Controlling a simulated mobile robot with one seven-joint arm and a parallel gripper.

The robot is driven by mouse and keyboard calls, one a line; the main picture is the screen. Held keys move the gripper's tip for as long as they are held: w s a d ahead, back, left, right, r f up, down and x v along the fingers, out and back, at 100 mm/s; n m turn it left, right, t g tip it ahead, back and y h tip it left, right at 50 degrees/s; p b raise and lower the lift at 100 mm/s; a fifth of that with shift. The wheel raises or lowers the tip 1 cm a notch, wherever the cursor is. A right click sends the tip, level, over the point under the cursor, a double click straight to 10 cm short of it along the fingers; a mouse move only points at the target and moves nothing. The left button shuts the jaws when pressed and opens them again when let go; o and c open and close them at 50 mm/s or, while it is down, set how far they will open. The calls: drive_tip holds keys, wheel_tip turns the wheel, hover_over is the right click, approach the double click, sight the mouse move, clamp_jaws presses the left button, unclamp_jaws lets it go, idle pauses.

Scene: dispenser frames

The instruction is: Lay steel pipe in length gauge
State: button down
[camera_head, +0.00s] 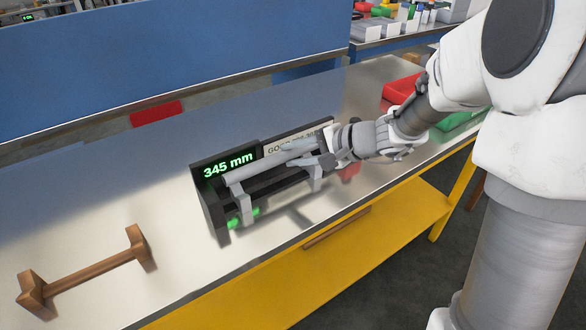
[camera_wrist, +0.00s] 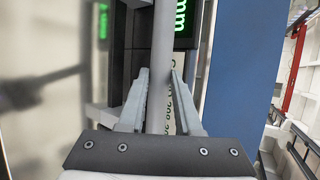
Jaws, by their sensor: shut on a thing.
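The length gauge (camera_head: 209,205) is a dark frame on the metal bench, with a green display reading 345 mm and light grey cradle supports. The grey steel pipe (camera_head: 250,170) lies along the gauge, its left end by the display. It also shows in the wrist view (camera_wrist: 163,50), running up from between the fingers. My gripper (camera_head: 312,157) is over the right part of the gauge, and in the wrist view (camera_wrist: 160,95) its two fingers close around the pipe. Whether the pipe rests fully on the supports is hard to tell. The fingers hide part of it.
A brown wooden stand (camera_head: 85,272) is at the front left of the bench. A red bin (camera_head: 401,88) and a green bin (camera_head: 462,121) stand at the right, behind my arm. A blue panel (camera_head: 170,60) runs along the back.

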drive_tip(key=shift+w+a+f, duration=0.2)
drive_tip(key=shift+f+b, duration=0.65)
drive_tip(key=shift+f, duration=1.25)
drive_tip(key=shift+f, duration=0.15)
drive_tip(key=c, duration=0.6)
unclamp_jaws()
